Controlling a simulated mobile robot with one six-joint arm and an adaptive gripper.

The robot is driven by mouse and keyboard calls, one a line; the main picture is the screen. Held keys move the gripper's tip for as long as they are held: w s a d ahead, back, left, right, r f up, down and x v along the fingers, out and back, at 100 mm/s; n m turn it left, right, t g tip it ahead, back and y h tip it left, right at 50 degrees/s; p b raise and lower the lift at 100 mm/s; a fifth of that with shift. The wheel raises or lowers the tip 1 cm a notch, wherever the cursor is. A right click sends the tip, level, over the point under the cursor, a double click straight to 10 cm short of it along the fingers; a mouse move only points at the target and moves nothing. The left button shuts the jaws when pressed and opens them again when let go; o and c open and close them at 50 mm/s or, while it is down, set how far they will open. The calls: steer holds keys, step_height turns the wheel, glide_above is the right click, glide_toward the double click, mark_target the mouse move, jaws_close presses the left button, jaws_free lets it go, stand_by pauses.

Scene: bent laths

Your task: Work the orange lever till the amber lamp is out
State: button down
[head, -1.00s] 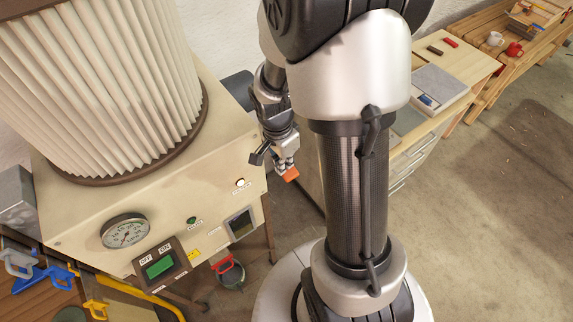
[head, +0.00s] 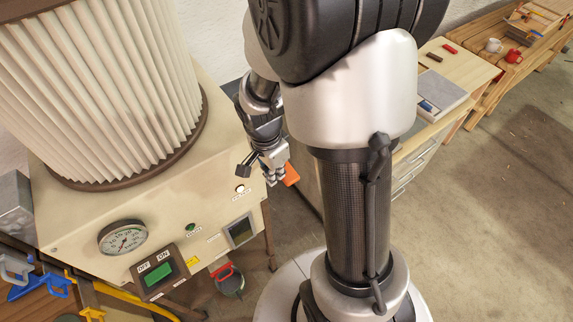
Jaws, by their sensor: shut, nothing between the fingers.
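The orange lever's end (head: 291,174) shows just off the right side of the machine's cream cabinet, partly hidden behind my gripper and arm. My gripper (head: 275,182) is shut and empty, pointing down just left of the orange end. In this view they nearly overlap, and I cannot tell whether they touch.
The cabinet (head: 75,222) carries a large pleated filter (head: 100,90), a dial gauge (head: 122,237), a green button or lamp (head: 191,227) and an OFF/ON switch box (head: 159,272). A drawer bench (head: 465,70) stands to the right. The floor (head: 480,220) at right is clear.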

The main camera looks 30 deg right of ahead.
step_height(320, 180, up, 12)
steer(key=a, duration=0.1)
stand_by(0.4)
steer(key=shift+p, duration=0.4)
stand_by(0.5)
steer(key=d+p, duration=0.1)
steer(key=p, duration=0.1)
steer(key=d+f+p, duration=0.1)
steer(key=p, duration=0.2)
steer(key=d+p, duration=0.1)
steer(key=p, duration=0.2)
steer(key=shift+w+d+f, duration=0.2)
steer(key=shift+d+f, duration=0.05)
steer(key=shift+f, duration=0.1)
steer(key=shift+d+f+b, duration=0.15)
steer(key=shift+f+b, duration=0.55)
steer(key=shift+f, duration=1.05)
steer(key=shift+d+f+b, duration=0.15)
steer(key=shift+f+b, duration=0.5)
steer(key=shift+f, duration=1.1)
